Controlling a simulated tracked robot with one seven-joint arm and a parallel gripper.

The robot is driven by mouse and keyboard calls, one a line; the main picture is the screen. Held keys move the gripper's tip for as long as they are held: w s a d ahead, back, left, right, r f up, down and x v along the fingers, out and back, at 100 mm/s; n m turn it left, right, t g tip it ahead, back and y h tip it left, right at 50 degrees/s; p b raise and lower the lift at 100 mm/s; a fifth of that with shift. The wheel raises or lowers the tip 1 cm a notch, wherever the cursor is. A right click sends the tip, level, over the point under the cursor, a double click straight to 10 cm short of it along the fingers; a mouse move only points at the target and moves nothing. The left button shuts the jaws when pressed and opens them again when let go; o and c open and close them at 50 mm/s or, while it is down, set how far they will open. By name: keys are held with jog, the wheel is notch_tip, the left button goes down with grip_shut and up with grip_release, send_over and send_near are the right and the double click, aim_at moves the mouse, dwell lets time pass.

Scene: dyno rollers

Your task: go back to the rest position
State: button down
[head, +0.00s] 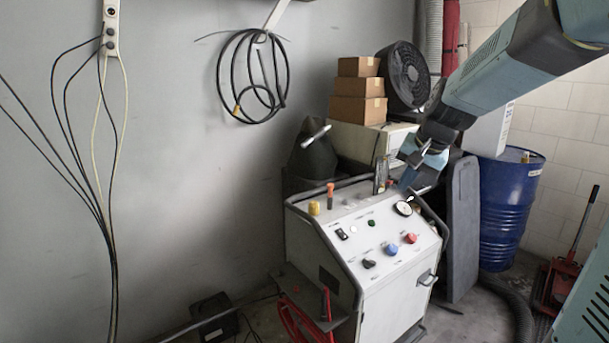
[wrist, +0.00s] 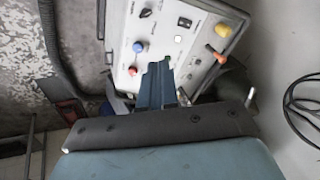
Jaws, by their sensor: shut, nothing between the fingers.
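My gripper (head: 408,185) reaches in from the upper right in the head view, over the back edge of a white control cabinet (head: 385,300). Its jaws are shut and empty. In the wrist view the closed fingers (wrist: 157,85) point at the cabinet's panel (wrist: 178,32). The panel carries a red knob (head: 411,238), a blue knob (head: 391,249), a black knob (head: 369,264), a green button (head: 371,223) and a round gauge (head: 403,208) close to my gripper. Whether the fingers touch the panel I cannot tell.
An orange-topped part (head: 331,195) and a yellow knob (head: 313,208) stand on the cabinet's top. Cardboard boxes (head: 358,88) and a black fan (head: 408,75) are behind. A blue drum (head: 508,210) and red jack (head: 562,285) stand right. Cables (head: 108,240) hang left.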

jog(key=s+n+h, duration=0.2)
jog(key=s+n, duration=0.3)
jog(key=s, duration=1.8)
jog(key=shift+s+t, duration=0.35)
jog(key=shift+t, duration=0.05)
jog(key=shift+a, duration=0.2)
